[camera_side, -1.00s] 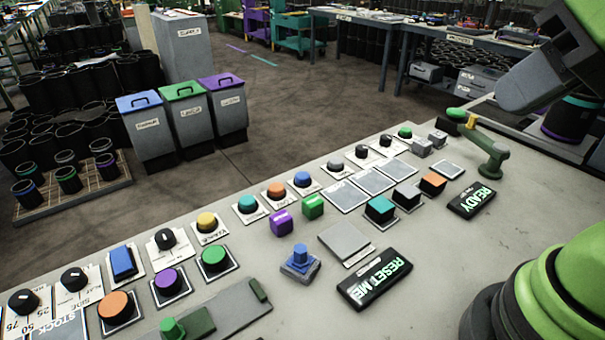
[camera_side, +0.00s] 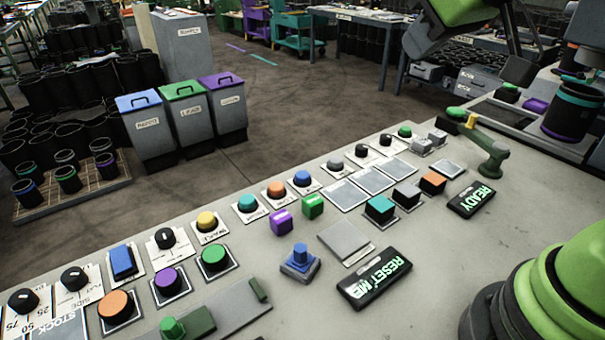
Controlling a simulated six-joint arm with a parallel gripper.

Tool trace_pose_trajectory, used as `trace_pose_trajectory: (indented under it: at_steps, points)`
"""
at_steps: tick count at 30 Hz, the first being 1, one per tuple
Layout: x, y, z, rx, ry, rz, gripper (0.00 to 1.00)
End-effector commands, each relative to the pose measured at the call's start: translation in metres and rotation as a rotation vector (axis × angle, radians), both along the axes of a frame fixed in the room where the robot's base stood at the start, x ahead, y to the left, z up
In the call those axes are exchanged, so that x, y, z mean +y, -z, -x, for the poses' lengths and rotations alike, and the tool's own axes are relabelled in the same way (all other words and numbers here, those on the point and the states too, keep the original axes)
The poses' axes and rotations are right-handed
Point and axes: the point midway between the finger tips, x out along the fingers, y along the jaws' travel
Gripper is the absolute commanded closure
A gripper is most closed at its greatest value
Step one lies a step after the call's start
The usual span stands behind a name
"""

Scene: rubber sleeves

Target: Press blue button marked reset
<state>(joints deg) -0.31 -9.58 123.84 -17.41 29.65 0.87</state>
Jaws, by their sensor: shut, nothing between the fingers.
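Several blue controls stand on the panel. A round blue button (camera_side: 302,178) is in the back row, right of an orange one. A blue rectangular button (camera_side: 123,262) is at the left. A blue knob on a grey-blue base (camera_side: 300,257) stands near the middle. A black sign reading "RESET ME" (camera_side: 375,279) lies right of this knob. The small labels by the blue controls are too small to read surely. My arm reaches in at the top right, above the panel's far end. My gripper is not clearly in view, and nothing is seen touching a blue control.
The grey panel (camera_side: 225,318) is crowded with coloured buttons and knobs. A "READY" sign (camera_side: 471,199) and a yellow-green lever (camera_side: 485,150) are at the right. Three lidded bins (camera_side: 185,130) stand on the floor behind. Bare panel top lies right of the signs.

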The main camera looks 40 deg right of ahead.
Motion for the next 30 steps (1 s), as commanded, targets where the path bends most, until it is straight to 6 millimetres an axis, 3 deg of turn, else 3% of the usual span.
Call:
trace_pose_trajectory:
  at_steps: [3,8,15,19,24,30]
  points:
    - [-0.003,0.013,-0.043,-0.012,-0.090,0.109,1.00]
    - [-0.002,0.038,-0.096,-0.036,-0.232,0.236,1.00]
    - [0.012,0.099,-0.162,-0.069,-0.484,0.384,1.00]
    - [0.023,0.136,-0.183,-0.085,-0.618,0.434,1.00]
    - [0.035,0.174,-0.197,-0.101,-0.747,0.465,1.00]
    - [0.041,0.191,-0.201,-0.111,-0.807,0.477,1.00]
